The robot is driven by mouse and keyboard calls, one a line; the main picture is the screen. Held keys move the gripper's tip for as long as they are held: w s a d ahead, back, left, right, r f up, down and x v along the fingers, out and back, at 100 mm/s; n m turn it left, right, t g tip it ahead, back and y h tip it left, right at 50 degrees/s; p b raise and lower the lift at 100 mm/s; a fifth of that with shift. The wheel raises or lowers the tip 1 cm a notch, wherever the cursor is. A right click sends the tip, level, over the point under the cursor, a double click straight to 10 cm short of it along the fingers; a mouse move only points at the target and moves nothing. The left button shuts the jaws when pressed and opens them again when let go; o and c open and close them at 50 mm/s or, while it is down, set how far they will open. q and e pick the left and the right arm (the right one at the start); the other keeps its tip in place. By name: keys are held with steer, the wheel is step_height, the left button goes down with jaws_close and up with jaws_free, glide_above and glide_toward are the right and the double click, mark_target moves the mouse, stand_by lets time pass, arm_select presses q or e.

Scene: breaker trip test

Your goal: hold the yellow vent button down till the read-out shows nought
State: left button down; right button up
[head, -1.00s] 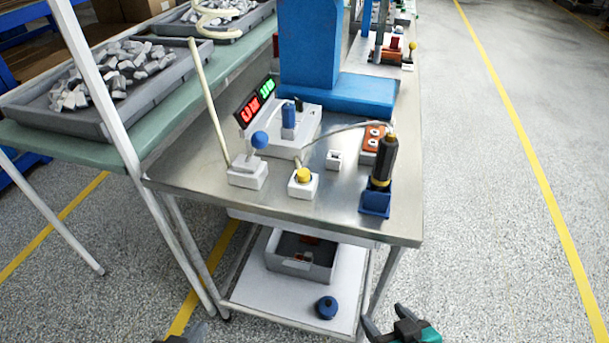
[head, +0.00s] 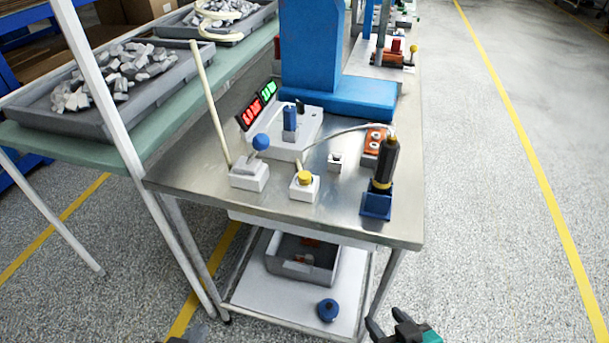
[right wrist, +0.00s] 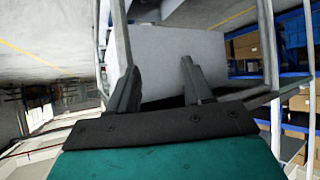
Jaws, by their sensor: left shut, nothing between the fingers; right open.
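The yellow vent button (head: 305,177) sits on a small white box near the front edge of the steel table (head: 280,205). Nothing touches it. The read-out (head: 255,108) stands behind it to the left, with red digits on one panel and green on the other. The digits are too small to read. My left gripper (head: 190,338) barely shows at the bottom edge, shut and empty, well below and left of the button. My right gripper (head: 388,325) is open and empty at the lower right, below table height. Its two fingers also show in the right wrist view (right wrist: 160,85).
A blue-knobbed lever (head: 260,142) stands left of the button. A black tool in a blue holder (head: 376,205) stands to the right. A cable crosses behind. A lower shelf (head: 265,300) holds a grey bin and a blue round object. The floor at the right is clear.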

jaws_close()
stand_by(1.4)
